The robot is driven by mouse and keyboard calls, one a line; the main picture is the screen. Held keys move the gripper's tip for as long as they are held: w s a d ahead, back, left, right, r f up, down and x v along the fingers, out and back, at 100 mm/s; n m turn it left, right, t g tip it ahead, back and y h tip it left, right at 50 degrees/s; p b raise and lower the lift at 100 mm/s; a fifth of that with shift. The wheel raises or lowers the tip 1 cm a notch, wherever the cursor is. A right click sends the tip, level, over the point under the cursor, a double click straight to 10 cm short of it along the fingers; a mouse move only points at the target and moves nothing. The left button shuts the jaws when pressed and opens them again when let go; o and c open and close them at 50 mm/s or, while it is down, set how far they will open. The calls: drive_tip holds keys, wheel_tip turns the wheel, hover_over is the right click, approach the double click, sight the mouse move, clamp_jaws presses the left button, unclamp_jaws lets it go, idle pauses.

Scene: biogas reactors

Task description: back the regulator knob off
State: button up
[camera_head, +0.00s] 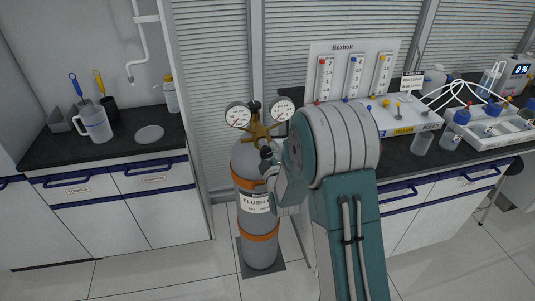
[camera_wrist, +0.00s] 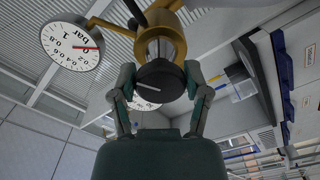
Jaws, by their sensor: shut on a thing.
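The regulator knob (camera_wrist: 160,82) is black with a white mark and sits below the brass regulator body (camera_wrist: 160,38) in the wrist view. My gripper (camera_wrist: 160,84) has one finger on each side of the knob and is shut on it. In the head view the brass regulator (camera_head: 259,132) tops a grey gas cylinder (camera_head: 247,165) with orange bands and a "FLUSH" label. My gripper (camera_head: 268,160) reaches it from the right, and my arm hides much of the knob there. A round gauge (camera_wrist: 70,46) marked "bar" with a red needle shows in the wrist view.
Two gauges, left (camera_head: 238,115) and right (camera_head: 282,109), flank the regulator. A flowmeter panel (camera_head: 352,72) stands behind my arm. The right bench holds bottles and tubing. A left counter (camera_head: 110,147) carries a jug (camera_head: 95,123). The floor (camera_head: 180,270) left of the cylinder is clear.

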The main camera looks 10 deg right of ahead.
drive_tip(key=n, duration=0.6)
drive_tip(key=shift+a+n, duration=0.1)
drive_tip(key=shift+n, duration=0.2)
drive_tip(key=n, duration=0.4)
drive_tip(key=shift+n, duration=1.1)
drive_tip(key=shift+s+f, duration=0.1)
drive_tip(key=shift+f, duration=0.05)
drive_tip(key=o, duration=1.1)
drive_tip(key=shift+o, duration=0.2)
drive_tip(key=shift+a, duration=0.15)
